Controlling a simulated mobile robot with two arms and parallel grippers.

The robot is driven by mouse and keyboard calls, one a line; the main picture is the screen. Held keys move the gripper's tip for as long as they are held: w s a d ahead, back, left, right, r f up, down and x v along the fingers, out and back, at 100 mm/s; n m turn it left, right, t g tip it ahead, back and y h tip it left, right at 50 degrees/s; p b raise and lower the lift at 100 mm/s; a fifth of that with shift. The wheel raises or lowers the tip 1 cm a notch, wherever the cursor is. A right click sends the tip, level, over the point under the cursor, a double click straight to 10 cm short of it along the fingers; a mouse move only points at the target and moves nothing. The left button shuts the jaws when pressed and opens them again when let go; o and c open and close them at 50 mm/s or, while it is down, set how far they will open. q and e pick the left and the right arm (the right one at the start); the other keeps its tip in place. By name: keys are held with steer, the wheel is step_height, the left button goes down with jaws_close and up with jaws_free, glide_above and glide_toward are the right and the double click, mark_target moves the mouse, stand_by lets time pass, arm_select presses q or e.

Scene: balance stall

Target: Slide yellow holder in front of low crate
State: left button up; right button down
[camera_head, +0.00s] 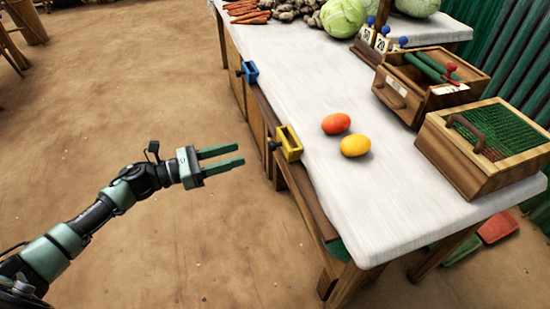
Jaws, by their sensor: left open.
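The yellow holder (292,149) is a small open-topped block on the table's left long edge, with a dark knob on its outer side. My left gripper (242,157) is open and empty, left of the holder and apart from it, its two green fingers pointing right toward it. Two wooden boxes stand at the table's right side. The nearer one (464,174) has a green mesh top and a dark handle. The farther one (440,98) is open and holds green rods. I cannot tell which is the low crate. My right gripper is not in view.
A blue holder (249,73) sits farther back on the same edge. A red-orange fruit (336,123) and a yellow fruit (355,146) lie on the white tabletop (375,215) near the yellow holder. Carrots and cabbages are at the far end.

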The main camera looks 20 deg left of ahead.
arm_select(q)
steer(key=d+m+g, duration=0.1)
steer(key=m, duration=0.1)
glide_toward(283, 145)
steer(key=w+d+f, duration=0.1)
steer(key=w+d, duration=0.2)
steer(key=w, duration=0.1)
steer(key=shift+s+d+h, duration=0.25)
steer(key=shift+h, duration=0.05)
jaws_close()
steer(key=shift+f, duration=0.1)
stand_by(1.1)
